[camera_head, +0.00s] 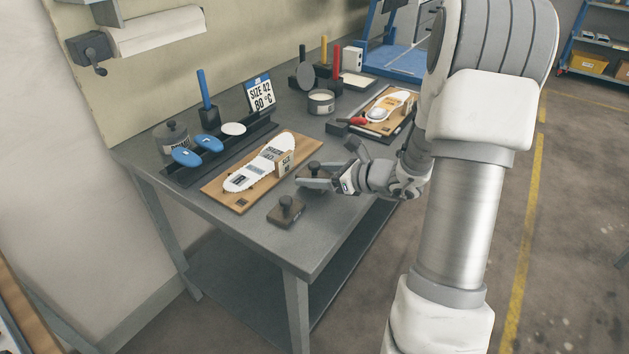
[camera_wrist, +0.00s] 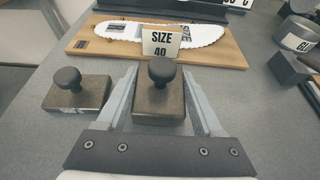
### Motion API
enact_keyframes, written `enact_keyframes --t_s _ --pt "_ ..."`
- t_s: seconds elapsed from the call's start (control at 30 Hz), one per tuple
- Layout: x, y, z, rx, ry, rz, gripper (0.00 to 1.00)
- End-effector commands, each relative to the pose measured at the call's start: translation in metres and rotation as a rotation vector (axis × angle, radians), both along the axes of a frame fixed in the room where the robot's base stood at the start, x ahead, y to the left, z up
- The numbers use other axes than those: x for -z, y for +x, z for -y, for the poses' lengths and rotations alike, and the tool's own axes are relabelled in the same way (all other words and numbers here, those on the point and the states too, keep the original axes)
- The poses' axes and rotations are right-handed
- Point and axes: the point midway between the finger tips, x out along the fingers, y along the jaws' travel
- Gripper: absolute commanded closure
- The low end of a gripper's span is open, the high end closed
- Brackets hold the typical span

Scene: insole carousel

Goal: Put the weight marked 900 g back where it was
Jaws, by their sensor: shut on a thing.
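A brown block weight with a dark round knob (camera_wrist: 160,105) is between the fingers of my gripper (camera_wrist: 161,80), which is shut on it. In the head view my gripper (camera_head: 322,181) is at the front right part of the bench. I cannot tell whether the held weight rests on the bench or hangs just above it. A second, similar weight (camera_wrist: 80,95) stands on the bench to the left of my gripper; it also shows in the head view (camera_head: 286,212). Its front marking is too small to read, and I see no readable mark on the held one.
A wooden board (camera_head: 238,201) with a white insole and a SIZE 40 sign (camera_wrist: 161,43) lies behind the weights. A dark rail (camera_head: 181,176) with blue insoles is farther back. A pot (camera_head: 321,103) and a second board (camera_head: 378,128) stand beyond. The bench's front corner is clear.

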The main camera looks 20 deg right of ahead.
Motion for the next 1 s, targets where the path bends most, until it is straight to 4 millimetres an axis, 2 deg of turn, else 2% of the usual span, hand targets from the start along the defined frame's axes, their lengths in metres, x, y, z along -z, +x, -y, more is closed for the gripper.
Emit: enact_keyframes --t_s 0.1,0.47,0.5,0.63,1.0 --pt "0.0101 0.0008 -0.0002 -0.001 0.001 0.005 1.00" --pt "0.0133 0.0011 0.0000 -0.001 0.000 0.006 1.00" --pt "0.0141 0.0002 0.0001 0.000 0.000 0.001 0.26" --pt "0.0139 0.0002 0.0001 0.000 0.000 0.001 0.03" --pt "0.0101 0.0002 0.0001 0.000 0.000 0.001 0.01"
